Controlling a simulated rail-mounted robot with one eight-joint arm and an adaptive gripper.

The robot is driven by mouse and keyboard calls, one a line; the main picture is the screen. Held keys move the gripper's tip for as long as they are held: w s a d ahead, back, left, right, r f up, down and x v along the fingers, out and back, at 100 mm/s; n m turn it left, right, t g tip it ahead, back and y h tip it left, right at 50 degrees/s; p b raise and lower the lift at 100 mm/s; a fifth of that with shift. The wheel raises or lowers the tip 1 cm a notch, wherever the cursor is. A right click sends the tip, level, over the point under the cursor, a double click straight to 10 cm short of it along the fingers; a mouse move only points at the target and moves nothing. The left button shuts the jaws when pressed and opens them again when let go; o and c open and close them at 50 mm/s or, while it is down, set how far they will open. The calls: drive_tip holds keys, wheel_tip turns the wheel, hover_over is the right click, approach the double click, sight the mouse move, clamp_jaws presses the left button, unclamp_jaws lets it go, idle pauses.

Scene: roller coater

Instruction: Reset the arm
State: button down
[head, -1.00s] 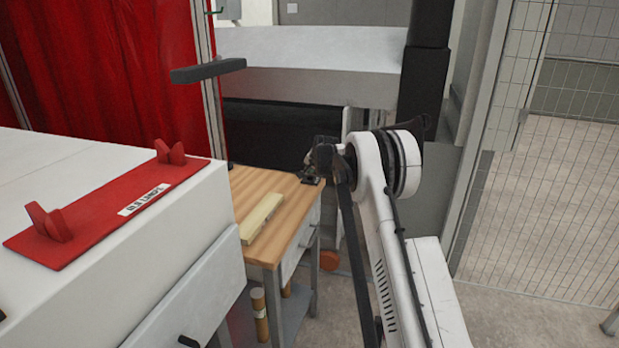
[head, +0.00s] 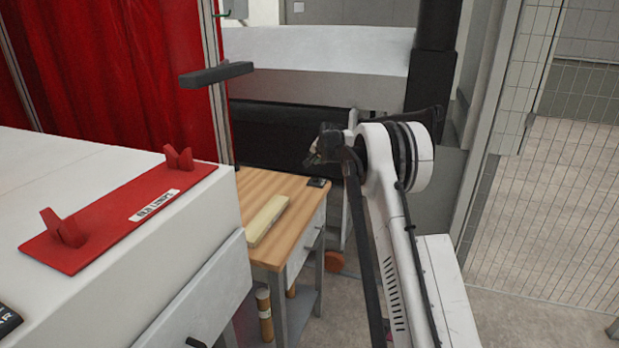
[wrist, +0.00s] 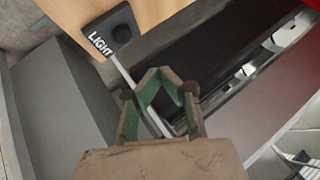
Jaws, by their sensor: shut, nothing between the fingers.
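In the head view my gripper (head: 312,158) is a small dark shape at the end of my white arm, partly hidden by the arm's own joint. It hangs in the air above the far end of the wooden table (head: 252,205), apart from it.
A pale yellow block (head: 266,220) lies on the wooden table. A white cabinet (head: 100,175) with a red bracket plate (head: 105,220) fills the left. A large machine with a black roller (head: 285,135) stands behind. A mesh fence (head: 560,200) is at right, with open floor before it.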

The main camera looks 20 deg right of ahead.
drive_tip(key=s+a+r+n, duration=0.2)
drive_tip(key=s+a+r, duration=0.5)
drive_tip(key=s, duration=0.3)
drive_tip(key=s+a+r+n+g, duration=0.1)
drive_tip(key=s+a+r+n, duration=0.1)
drive_tip(key=s+a+r, duration=0.6)
drive_tip(key=s+a+r+n, duration=0.1)
drive_tip(key=s+a+r, duration=0.4)
drive_tip(key=s, duration=0.7)
drive_tip(key=s+a+f+n+y, duration=0.1)
drive_tip(key=s+a+n, duration=0.35)
drive_tip(key=s, duration=1.25)
drive_tip(key=s+a+f, duration=0.2)
drive_tip(key=s+f, duration=0.3)
drive_tip(key=s, duration=0.4)
drive_tip(key=s+a+f+n+g, duration=0.1)
drive_tip(key=s+a+f, duration=0.2)
drive_tip(key=s, duration=0.6)
drive_tip(key=shift+f, duration=0.85)
